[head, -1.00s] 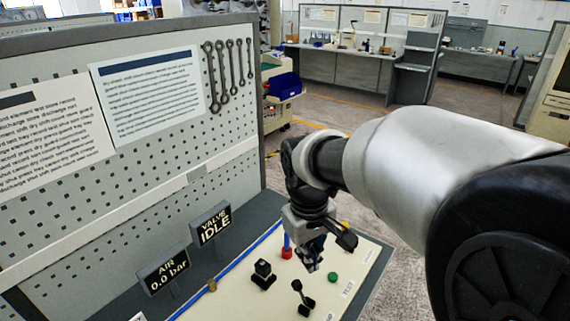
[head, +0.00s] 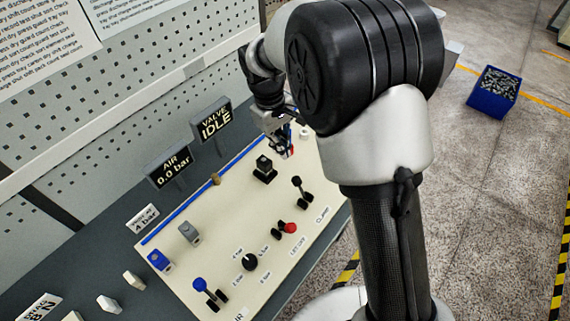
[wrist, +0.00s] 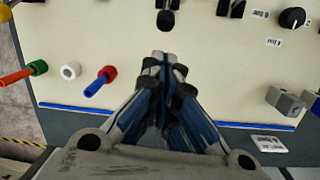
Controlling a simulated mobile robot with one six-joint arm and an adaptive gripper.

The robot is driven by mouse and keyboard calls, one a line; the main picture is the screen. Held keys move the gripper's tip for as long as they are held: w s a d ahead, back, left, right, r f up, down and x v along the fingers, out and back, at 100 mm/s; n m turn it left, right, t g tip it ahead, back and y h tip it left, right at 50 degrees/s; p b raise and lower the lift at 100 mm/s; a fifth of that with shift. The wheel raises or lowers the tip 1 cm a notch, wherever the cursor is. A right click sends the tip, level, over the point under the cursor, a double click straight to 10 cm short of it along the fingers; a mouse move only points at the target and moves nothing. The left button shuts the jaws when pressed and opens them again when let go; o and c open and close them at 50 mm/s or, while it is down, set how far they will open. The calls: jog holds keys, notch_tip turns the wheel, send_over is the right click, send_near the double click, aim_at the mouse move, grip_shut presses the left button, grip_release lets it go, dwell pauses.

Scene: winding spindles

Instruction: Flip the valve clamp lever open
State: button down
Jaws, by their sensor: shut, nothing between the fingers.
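The clamp lever (head: 297,183), a black-knobbed handle on a grey stem between black feet, stands near the front edge of the cream panel (head: 222,268) beside a "CLAMP" label. Its stem leans toward the back. My gripper (head: 288,154) is behind the lever, by a black block (head: 264,166), with a clear gap to the lever. In the wrist view my gripper (wrist: 165,58) is shut and empty. A black part just ahead of its tips (wrist: 165,20) appears to be the clamp lever, cut by the top edge. The sign (head: 214,122) reads "VALVE IDLE".
A red-knobbed lever (head: 289,228), a black dial (head: 250,262) and a blue-knobbed lever (head: 200,285) stand left of the clamp lever. The pegboard (head: 120,100) rises behind. My arm hides the panel's right end.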

aim_at(297, 181)
jog(key=f+b, duration=0.1)
jog(key=f, duration=0.2)
jog(key=d+f, duration=0.1)
jog(key=f, duration=0.2)
jog(key=f+b, duration=0.1)
jog(key=f, duration=0.2)
jog(key=shift+s+d+f+b, duration=0.2)
jog(key=shift+f+b, duration=0.1)
jog(key=shift+f, duration=0.1)
jog(key=shift+r, duration=0.15)
